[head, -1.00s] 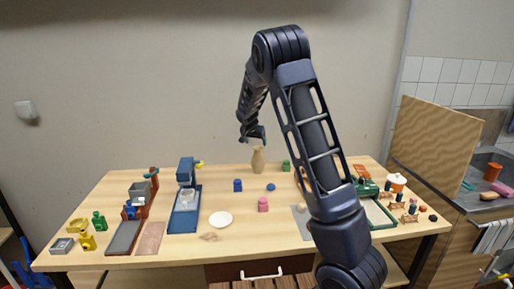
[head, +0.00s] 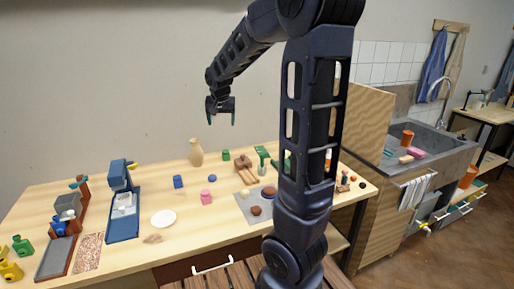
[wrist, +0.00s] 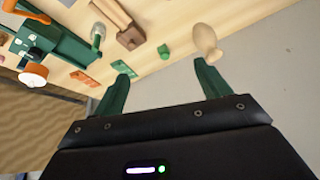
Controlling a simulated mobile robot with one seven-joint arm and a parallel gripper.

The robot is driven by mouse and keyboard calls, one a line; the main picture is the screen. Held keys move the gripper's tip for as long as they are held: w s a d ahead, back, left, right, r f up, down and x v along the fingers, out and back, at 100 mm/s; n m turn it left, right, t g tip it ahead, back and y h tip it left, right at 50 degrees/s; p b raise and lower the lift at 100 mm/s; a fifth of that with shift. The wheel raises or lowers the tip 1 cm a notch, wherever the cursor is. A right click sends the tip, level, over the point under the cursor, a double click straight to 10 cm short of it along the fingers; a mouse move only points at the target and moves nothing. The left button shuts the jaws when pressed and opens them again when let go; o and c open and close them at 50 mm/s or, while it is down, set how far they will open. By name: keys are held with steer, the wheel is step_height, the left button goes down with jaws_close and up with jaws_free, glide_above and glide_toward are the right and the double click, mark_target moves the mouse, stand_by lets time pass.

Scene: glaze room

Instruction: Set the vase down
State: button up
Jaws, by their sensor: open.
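The pale tan vase (head: 195,152) stands upright at the back of the wooden table (head: 120,190), near the wall. My gripper (head: 221,116) is open and empty, above the table and to the right of the vase in the head view. In the wrist view, the vase (wrist: 207,42) shows just beyond the tip of the right dark green finger. The two fingers of my gripper (wrist: 163,75) are spread, with nothing between them.
A blue block (head: 178,182), a pink block (head: 206,197) and a green block (head: 226,155) stand near the vase. A white plate (head: 163,219) lies in front. A blue machine (head: 122,200) stands at left.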

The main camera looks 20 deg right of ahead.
steer(key=s+d+n, duration=0.1)
steer(key=s+n, duration=0.1)
steer(key=s, duration=1.3)
steer(key=s+d+r+n+y, duration=0.1)
steer(key=s+d, duration=0.1)
steer(key=s, duration=1.4)
steer(key=shift+r+n, duration=0.15)
steer(key=shift+n, duration=0.25)
steer(key=shift+o, duration=0.2)
